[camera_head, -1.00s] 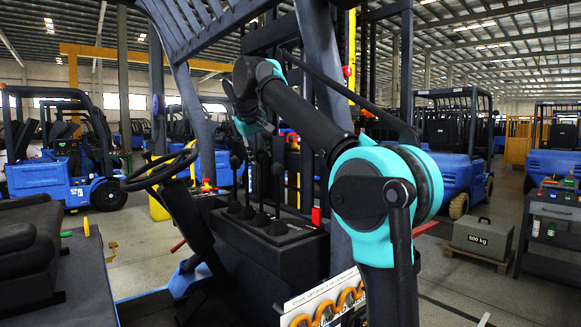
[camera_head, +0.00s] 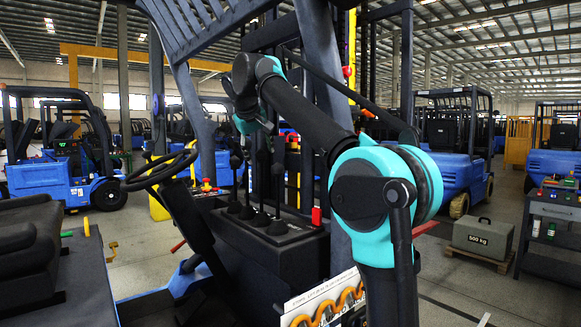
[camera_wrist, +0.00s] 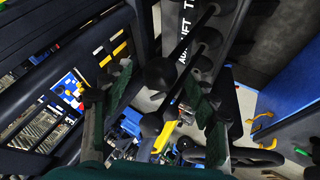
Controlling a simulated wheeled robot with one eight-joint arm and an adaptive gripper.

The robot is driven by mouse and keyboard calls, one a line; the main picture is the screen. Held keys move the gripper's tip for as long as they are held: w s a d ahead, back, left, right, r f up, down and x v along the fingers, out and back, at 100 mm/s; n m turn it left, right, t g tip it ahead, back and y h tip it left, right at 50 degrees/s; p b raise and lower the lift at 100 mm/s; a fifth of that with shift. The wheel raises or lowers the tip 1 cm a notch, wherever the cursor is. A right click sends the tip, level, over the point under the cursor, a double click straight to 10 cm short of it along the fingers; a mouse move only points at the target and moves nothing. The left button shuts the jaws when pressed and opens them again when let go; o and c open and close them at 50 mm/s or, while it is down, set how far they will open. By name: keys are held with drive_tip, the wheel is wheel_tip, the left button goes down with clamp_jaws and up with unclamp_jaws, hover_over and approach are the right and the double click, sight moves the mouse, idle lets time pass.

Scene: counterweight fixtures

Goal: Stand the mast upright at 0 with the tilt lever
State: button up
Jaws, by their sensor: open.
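Several black ball-topped levers stand in a row on the dark console (camera_head: 265,250) in the head view. My gripper (camera_head: 258,126) is above them, partly hidden by the arm. In the wrist view, my gripper (camera_wrist: 158,95) is open, with green pads on both sides of a black lever knob (camera_wrist: 160,73). A second knob (camera_wrist: 152,124) is also between or just below the fingers; contact cannot be told. White lettering "LIFT" and a "T" shows on the console; which lever is tilt is unclear. The dark mast (camera_head: 406,65) rises behind my arm; its exact angle cannot be read.
A steering wheel (camera_head: 160,168) and a black seat (camera_head: 30,235) are at the left. A dark frame post (camera_head: 195,120) stands close beside my gripper. A 500 kg block (camera_head: 482,238) sits on a pallet at the right, near a tool cart (camera_head: 550,225).

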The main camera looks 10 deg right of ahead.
drive_tip(key=v, duration=0.9)
drive_tip(key=shift+s, duration=0.2)
idle(0.3)
